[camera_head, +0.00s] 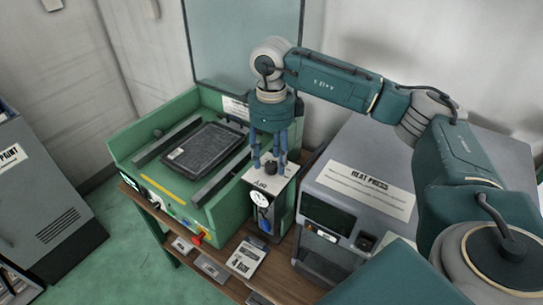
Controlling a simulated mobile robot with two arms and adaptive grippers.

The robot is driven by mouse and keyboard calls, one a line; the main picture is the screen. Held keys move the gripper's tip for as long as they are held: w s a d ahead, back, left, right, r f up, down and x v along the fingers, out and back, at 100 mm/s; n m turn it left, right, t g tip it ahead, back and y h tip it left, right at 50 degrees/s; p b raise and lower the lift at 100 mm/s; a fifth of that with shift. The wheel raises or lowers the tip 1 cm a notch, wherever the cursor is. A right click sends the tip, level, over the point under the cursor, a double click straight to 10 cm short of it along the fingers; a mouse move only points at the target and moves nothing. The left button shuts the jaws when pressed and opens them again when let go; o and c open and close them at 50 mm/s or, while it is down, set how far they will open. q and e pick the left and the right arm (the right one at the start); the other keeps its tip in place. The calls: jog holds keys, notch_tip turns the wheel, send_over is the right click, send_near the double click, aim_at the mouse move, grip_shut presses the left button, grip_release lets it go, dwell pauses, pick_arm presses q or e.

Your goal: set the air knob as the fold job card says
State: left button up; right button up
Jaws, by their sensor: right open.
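My right gripper (270,160) points down over the knob. Its blue fingers are open and show on both sides of the knob; I cannot tell whether they touch it. A job card (246,258) lies on the bench in front, with large print that looks like "4 bar". My left gripper is not in view.
The green machine (128,150) with a dark tray panel (206,147) stands left of the air unit. The heat press (365,170) stands close on the right. Small plates lie along the wooden bench's front edge. A grey cabinet (40,205) is at far left.

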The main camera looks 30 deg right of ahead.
jog(key=shift+f, duration=0.5)
jog(key=c, duration=1.2)
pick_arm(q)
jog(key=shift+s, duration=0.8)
pick_arm(e)
jog(key=shift+o, duration=0.2)
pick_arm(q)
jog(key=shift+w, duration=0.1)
